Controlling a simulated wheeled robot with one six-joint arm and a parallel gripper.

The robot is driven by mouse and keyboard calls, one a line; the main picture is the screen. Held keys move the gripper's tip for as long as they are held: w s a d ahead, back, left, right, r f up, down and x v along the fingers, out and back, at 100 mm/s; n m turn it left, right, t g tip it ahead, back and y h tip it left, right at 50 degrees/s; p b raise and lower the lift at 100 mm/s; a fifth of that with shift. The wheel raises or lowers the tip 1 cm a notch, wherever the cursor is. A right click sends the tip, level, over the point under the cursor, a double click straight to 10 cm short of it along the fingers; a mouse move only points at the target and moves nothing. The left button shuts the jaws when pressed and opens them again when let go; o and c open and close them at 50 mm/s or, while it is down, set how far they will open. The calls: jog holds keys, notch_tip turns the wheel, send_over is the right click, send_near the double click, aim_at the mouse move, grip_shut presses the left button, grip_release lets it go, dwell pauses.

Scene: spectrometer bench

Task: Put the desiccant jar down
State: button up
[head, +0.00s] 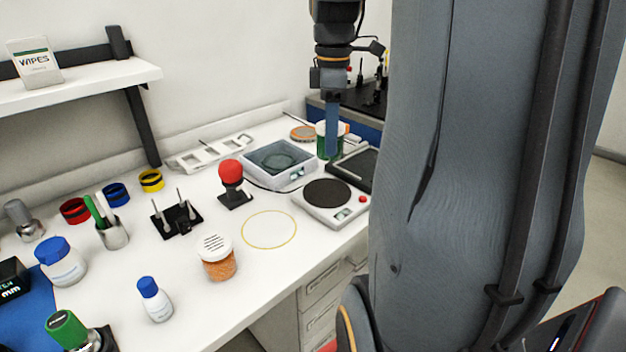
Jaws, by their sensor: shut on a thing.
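My gripper (332,148) is at the back right of the bench, pointing down, with its blue-grey finger in front of a jar with green contents and a pale lid (321,140). It is shut on this green jar, which looks like a desiccant jar. The finger hides the jar's middle. I cannot tell whether the jar's base touches the bench. A second jar, with orange beads and a white perforated lid (217,262), stands upright at the front, well apart from my gripper.
A yellow ring outline (269,230) on the bench is empty. A round-plate balance (330,205), a glass-topped box (279,163) and a dark flat device (355,168) crowd the held jar.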

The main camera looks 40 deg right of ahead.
jog(key=shift+w+f, duration=0.15)
jog(key=shift+f, duration=0.2)
notch_tip(320, 180, down, 9)
jog(key=shift+f+p, duration=0.1)
jog(key=shift+p, duration=0.55)
jog(key=shift+f, duration=0.1)
jog(key=o, duration=1.1)
notch_tip(320, 180, up, 12)
jog(key=shift+r+b, duration=0.1)
jog(key=shift+b, duration=0.75)
jog(key=shift+a, duration=0.15)
